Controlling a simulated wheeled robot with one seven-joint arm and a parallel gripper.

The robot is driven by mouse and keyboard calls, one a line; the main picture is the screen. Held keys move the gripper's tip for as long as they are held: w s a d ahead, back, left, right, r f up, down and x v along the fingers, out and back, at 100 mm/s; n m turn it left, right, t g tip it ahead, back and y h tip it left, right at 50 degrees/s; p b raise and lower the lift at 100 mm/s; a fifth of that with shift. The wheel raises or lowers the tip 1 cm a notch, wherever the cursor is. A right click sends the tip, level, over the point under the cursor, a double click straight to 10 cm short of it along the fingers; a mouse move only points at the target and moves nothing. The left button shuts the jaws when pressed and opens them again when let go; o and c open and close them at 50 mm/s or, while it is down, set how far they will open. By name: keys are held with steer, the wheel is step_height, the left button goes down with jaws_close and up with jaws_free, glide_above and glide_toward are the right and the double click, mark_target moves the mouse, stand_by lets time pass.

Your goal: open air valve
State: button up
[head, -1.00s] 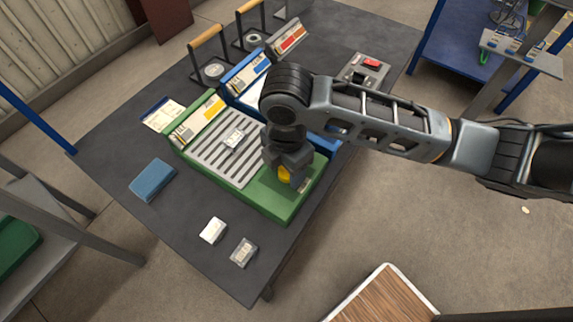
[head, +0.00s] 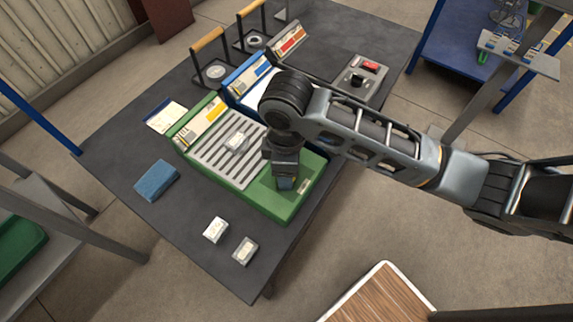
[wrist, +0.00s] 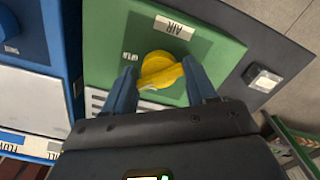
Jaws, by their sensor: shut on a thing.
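The air valve (wrist: 158,68) is a yellow round knob with a raised bar grip across it. It sits on the green panel (wrist: 220,58) under a label reading AIR (wrist: 174,27). My gripper (wrist: 165,80) is shut on the knob, with one blue finger at each end of the bar. The bar lies slightly tilted in the wrist view. In the head view my gripper (head: 286,182) stands over the lower right part of the green unit (head: 268,205) and hides the knob.
A blue unit (head: 247,75) stands right beside the green one, with another knob (wrist: 8,30). A blue block (head: 156,180) and two small white-topped blocks (head: 215,230) (head: 245,250) lie on the dark table (head: 200,265).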

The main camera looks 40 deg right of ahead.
steer(key=m, duration=0.4)
steer(key=shift+w+m, duration=0.1)
steer(key=shift+m, duration=0.2)
steer(key=m+b, duration=0.1)
steer(key=m, duration=0.3)
steer(key=shift+d+m, duration=0.1)
steer(key=shift+m, duration=0.2)
steer(key=o, duration=0.8)
steer(key=shift+r, duration=0.15)
step_height(320, 180, up, 8)
steer(key=p, duration=0.4)
steer(key=shift+f, duration=0.25)
